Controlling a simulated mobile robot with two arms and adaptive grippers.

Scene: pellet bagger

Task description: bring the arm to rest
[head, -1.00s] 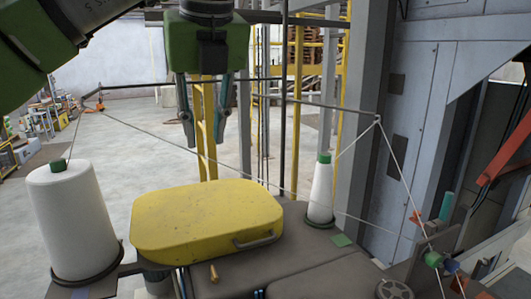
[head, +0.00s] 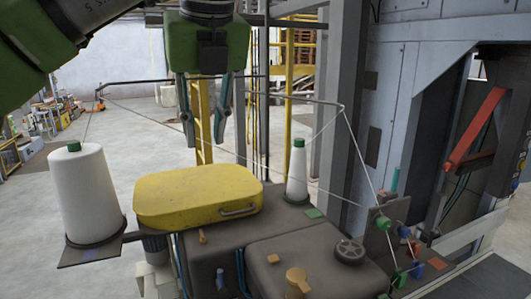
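My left gripper (head: 204,135) hangs in the upper middle of the head view, pointing down. Its two fingers are apart with nothing between them. It appears above and behind the yellow lid (head: 198,195) of the machine, not touching it. My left arm (head: 45,35) comes in from the upper left. My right gripper is not in view.
A large white thread cone (head: 82,195) stands at the left and a smaller cone (head: 297,175) right of the lid. Thin thread runs over a dark rod (head: 300,98) to green guides (head: 383,223) at the right. A grey post (head: 343,90) stands behind. Open floor (head: 130,125) lies at the left.

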